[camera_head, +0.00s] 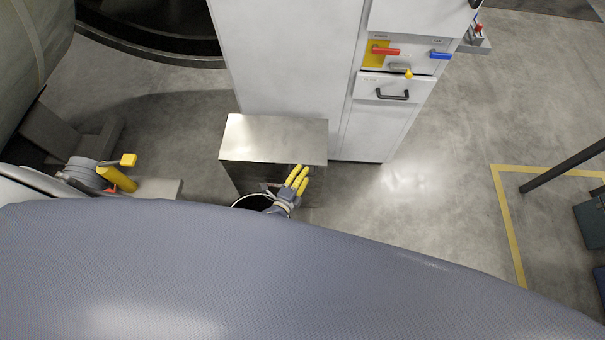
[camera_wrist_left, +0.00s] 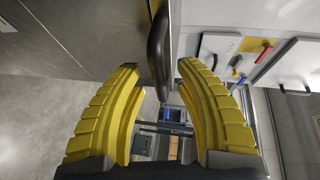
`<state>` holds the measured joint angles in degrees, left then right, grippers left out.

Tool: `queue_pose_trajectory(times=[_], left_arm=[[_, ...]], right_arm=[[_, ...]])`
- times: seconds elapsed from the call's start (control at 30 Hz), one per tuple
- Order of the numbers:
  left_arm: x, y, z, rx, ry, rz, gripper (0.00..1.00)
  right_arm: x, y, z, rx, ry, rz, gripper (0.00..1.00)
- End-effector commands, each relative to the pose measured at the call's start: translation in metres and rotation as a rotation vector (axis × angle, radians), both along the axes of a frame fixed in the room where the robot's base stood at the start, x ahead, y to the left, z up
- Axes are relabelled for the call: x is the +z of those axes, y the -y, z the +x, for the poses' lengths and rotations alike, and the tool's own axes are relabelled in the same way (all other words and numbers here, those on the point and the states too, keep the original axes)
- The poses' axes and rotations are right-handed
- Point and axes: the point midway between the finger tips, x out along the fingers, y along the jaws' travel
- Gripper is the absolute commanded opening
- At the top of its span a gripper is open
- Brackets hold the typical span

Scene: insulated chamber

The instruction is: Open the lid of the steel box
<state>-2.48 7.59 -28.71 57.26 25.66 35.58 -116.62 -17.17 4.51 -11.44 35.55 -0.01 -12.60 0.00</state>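The steel box (camera_head: 273,138) is a brushed metal box standing against the white cabinet in the head view, with its flat top in place. My left gripper (camera_head: 299,176) is at the box's near right edge, its yellow fingers partly over the front face. In the left wrist view the gripper (camera_wrist_left: 158,66) is open, one yellow finger on each side of a dark bar handle (camera_wrist_left: 158,45) on the steel box (camera_wrist_left: 85,30). A gap shows between the handle and the fingers. My right gripper is not in view.
A white cabinet (camera_head: 290,60) rises behind the box, with a red handle (camera_head: 386,51), a blue handle (camera_head: 440,55) and a black drawer handle (camera_head: 393,96). A yellow-ended fixture (camera_head: 118,178) stands at the left.

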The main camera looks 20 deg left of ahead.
Motion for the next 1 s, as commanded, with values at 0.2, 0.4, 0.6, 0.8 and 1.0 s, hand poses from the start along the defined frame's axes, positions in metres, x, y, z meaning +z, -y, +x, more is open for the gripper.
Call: queue_pose_trajectory(times=[0.2,0.4,0.6,0.8,1.0], left_arm=[[-0.0009,0.0006,0.0031,0.0,-0.001,0.0,0.34],[-0.0007,0.0008,0.0031,0.0,0.0,0.0,0.34],[-0.0007,0.0008,0.003,0.0,0.0,0.0,0.15],[-0.0006,0.0008,0.0029,0.0,0.0,0.0,0.0],[-0.0006,0.0008,0.0031,0.0,0.0,0.0,0.0]], right_arm=[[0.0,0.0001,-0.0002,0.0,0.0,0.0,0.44],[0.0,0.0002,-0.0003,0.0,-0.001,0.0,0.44],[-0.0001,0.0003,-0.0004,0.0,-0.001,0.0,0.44],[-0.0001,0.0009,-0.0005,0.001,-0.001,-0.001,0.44],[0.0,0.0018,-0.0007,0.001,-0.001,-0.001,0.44]])
